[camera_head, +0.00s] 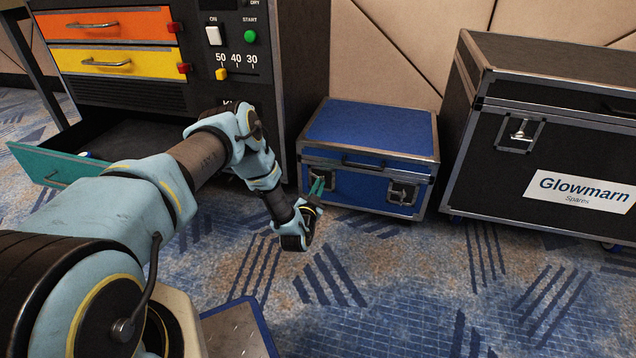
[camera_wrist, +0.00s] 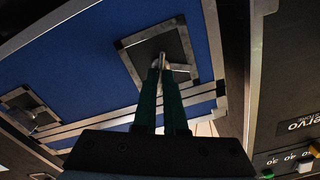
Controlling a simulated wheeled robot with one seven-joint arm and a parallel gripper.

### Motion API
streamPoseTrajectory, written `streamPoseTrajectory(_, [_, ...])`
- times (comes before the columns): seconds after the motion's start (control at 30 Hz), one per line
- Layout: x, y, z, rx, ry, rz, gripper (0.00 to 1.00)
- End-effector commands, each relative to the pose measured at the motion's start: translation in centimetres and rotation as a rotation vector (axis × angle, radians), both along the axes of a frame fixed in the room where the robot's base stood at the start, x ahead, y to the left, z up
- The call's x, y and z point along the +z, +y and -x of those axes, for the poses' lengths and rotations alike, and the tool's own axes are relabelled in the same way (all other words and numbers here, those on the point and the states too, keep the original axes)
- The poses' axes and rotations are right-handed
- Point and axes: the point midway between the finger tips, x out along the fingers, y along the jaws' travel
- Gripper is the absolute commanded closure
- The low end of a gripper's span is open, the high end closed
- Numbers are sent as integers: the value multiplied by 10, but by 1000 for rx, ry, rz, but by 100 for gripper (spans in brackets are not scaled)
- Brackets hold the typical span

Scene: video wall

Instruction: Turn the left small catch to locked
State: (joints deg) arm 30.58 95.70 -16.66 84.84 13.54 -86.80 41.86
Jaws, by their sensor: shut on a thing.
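The small blue case (camera_head: 370,130) with metal edges stands on the carpet with its lid down. Its left small catch is mostly hidden behind my gripper (camera_head: 316,188) in the head view. In the wrist view the left small catch (camera_wrist: 160,60) is a silver turn-piece in a dark, metal-framed plate. The green fingers of my gripper (camera_wrist: 162,72) are closed together on that turn-piece. The right small catch (camera_head: 401,193) is free of the gripper; it also shows at the left of the wrist view (camera_wrist: 28,110). The left catch's exact angle is hard to tell.
A dark cabinet (camera_head: 290,90) with a control panel stands close to the case's left. Its teal drawer (camera_head: 50,172) is pulled out. A large black case (camera_head: 545,120) labelled Glowmarn stands at right.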

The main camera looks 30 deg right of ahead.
Motion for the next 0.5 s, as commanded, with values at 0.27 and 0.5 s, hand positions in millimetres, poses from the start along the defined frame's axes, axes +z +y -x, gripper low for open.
streamPoseTrajectory(0.27, [2,-2,2,-4,-182,-193,100])
streamPoseTrajectory(0.5, [-1,-3,3,-4,-337,-360,100])
